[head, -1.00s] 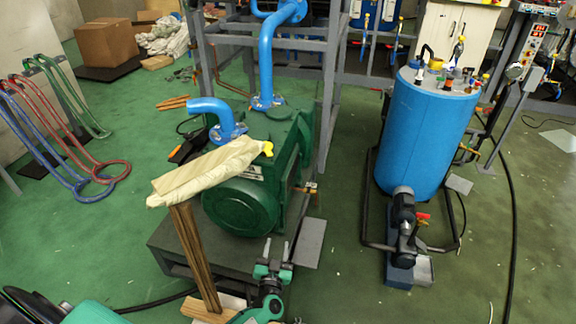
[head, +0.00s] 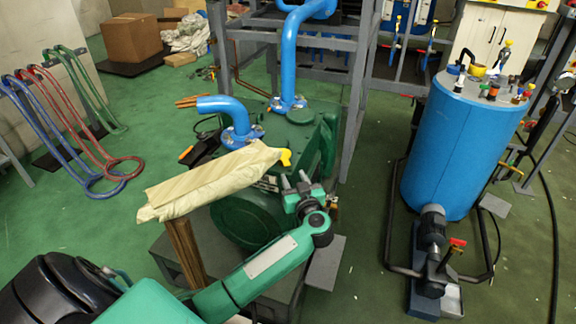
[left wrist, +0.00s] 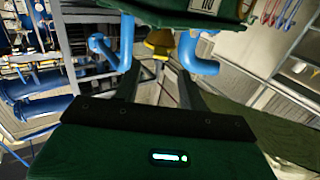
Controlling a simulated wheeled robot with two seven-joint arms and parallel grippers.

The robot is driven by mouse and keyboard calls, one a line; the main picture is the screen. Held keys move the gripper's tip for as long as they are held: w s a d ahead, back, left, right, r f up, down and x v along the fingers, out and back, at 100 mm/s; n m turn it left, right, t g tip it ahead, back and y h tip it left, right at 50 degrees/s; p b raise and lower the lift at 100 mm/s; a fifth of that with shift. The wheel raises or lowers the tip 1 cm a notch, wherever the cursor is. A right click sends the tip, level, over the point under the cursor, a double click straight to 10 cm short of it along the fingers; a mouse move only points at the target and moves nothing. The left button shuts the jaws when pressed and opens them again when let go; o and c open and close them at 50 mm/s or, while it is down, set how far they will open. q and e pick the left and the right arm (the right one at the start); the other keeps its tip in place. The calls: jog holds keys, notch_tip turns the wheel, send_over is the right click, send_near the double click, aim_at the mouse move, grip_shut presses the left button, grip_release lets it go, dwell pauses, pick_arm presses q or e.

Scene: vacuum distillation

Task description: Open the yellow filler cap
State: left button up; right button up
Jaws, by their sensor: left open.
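The yellow filler cap (head: 285,157) sticks out at the side of the green pump (head: 300,135), at the right end of a pale cloth-like cover (head: 210,178). In the left wrist view the yellow cap (left wrist: 159,42) shows beyond and roughly between my fingers. My left gripper (head: 296,181) is open and empty, just below and slightly right of the cap in the head view. A gap seems to remain between the fingertips and the cap; contact cannot be judged surely. My right gripper is not in view.
Blue pipes (head: 291,65) rise from the pump beside a grey frame (head: 361,90). A wooden post (head: 185,250) props the cover close to my left arm. A blue tank (head: 455,150) stands to the right.

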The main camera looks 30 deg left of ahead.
aim_at(287, 165)
pick_arm(q)
jog(key=x, duration=0.7)
jog(key=shift+w+a+b, duration=0.1)
jog(key=shift+a+b, duration=0.05)
jog(key=shift+b, duration=0.15)
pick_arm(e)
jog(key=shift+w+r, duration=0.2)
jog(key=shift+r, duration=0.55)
pick_arm(q)
grip_shut()
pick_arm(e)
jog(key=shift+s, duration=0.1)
